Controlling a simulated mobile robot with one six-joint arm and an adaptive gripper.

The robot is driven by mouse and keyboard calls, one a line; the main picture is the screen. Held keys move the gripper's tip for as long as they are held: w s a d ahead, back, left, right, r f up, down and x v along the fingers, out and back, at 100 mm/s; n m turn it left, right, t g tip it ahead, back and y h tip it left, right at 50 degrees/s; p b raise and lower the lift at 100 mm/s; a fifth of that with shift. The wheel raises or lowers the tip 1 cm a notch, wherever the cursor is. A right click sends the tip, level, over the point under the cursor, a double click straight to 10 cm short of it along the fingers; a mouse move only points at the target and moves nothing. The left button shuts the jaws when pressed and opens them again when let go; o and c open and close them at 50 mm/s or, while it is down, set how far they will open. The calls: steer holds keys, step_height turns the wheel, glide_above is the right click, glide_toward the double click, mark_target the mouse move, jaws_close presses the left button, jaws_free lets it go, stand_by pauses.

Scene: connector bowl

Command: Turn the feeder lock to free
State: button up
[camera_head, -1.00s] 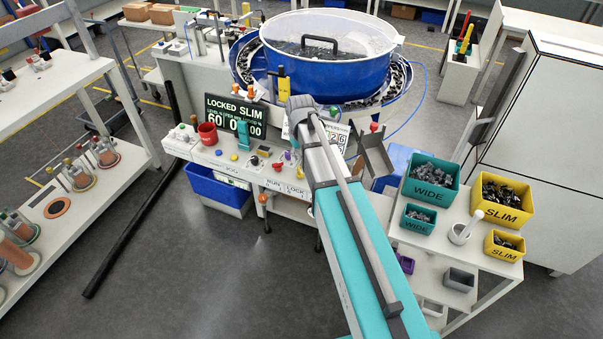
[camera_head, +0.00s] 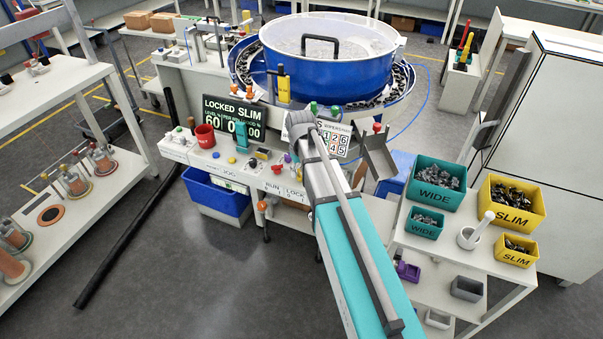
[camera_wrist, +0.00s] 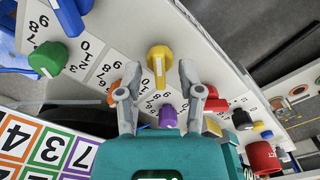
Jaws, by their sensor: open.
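The feeder's control panel (camera_head: 225,160) stands below the blue bowl feeder (camera_head: 330,75). Its display (camera_head: 234,118) reads "LOCKED SLIM". "RUN" and "LOCK" lettering shows on the panel's front edge, near a red knob (camera_head: 276,168); I cannot tell which control is the feeder lock. In the wrist view my gripper (camera_wrist: 159,82) is open and empty over the panel. A yellow knob (camera_wrist: 159,56) lies just beyond the fingertips, and a purple knob (camera_wrist: 167,115) shows between the fingers. An orange part is partly hidden by the left finger. My arm hides the gripper in the head view.
In the wrist view, a green knob (camera_wrist: 47,58) and a blue part (camera_wrist: 68,16) are at left; a red cup (camera_wrist: 263,156) is at right. Teal and yellow bins (camera_head: 436,185) stand on the cart at right.

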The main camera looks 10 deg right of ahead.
jaws_close()
steer(key=shift+d, duration=0.2)
steer(key=shift+a, duration=0.15)
